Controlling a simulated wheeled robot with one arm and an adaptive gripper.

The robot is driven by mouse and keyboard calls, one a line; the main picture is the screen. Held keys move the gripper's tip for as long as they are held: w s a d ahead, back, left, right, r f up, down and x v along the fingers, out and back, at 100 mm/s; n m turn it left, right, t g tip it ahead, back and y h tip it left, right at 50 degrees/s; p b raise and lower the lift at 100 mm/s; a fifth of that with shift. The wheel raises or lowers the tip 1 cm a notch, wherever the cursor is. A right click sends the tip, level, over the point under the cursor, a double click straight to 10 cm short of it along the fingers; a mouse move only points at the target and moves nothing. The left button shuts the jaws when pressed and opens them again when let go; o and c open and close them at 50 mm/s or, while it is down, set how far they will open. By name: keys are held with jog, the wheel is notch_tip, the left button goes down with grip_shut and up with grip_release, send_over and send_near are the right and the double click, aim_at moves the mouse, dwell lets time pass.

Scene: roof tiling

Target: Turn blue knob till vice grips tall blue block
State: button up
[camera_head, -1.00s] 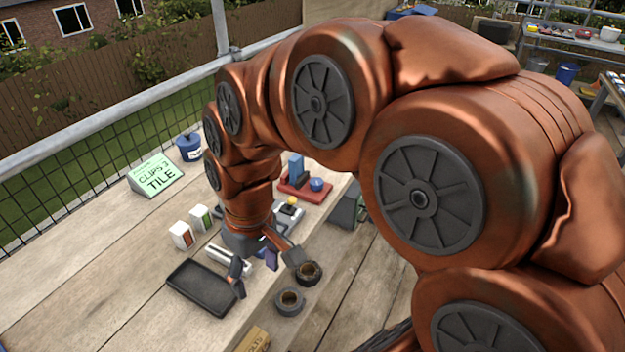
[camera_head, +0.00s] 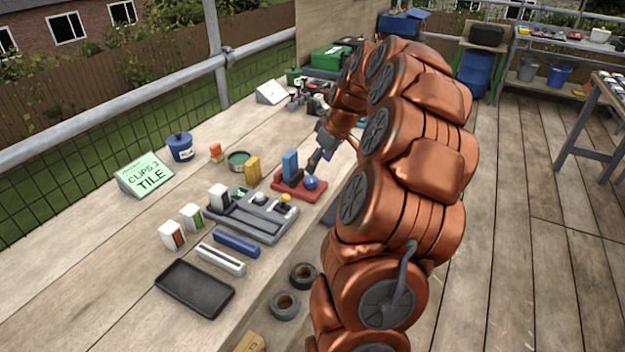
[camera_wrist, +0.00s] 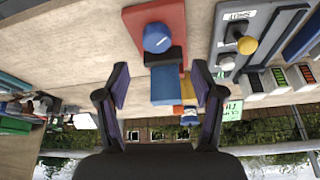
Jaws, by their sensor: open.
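The vice is a red base (camera_head: 310,195) on the bench, with dark jaw parts. The round blue knob (camera_head: 311,183) is on its right end. The tall blue block (camera_head: 290,164) stands upright at its left part. My gripper (camera_head: 318,161) is above and behind the vice, close to the knob. In the wrist view my open fingers (camera_wrist: 160,80) spread either side of the blue block (camera_wrist: 165,90), and the blue knob (camera_wrist: 157,38) shows beyond them with a pale line on top. Nothing is between the fingers' pads. I cannot tell whether the jaws touch the block.
Left of the vice are a grey tray with a yellow knob (camera_head: 285,198), a yellow block (camera_head: 252,169), a green tin (camera_head: 238,159) and a blue pot (camera_head: 180,147). A black tray (camera_head: 194,288) and tape rolls (camera_head: 285,305) lie nearer. A green sign (camera_head: 144,175) stands left.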

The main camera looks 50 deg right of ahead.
aim_at(311, 179)
jog(key=shift+p+x, duration=0.8)
jog(key=shift+x, duration=3.1)
jog(key=shift+d, duration=0.25)
jog(key=c, duration=1.1)
jog(key=shift+c, duration=0.2)
jog(key=shift+s+a+f+m+h+b, duration=0.15)
jog(key=shift+m+h+b, duration=0.35)
jog(key=shift+m+b, duration=0.5)
jog(key=m+h+b, duration=0.1)
jog(key=m, duration=0.2)
jog(key=shift+m, duration=0.3)
jog(key=shift+m+g+h+b, duration=0.55)
jog(key=shift+m+h, duration=0.15)
jog(key=shift+m, duration=1.1)
jog(key=shift+a, duration=0.1)
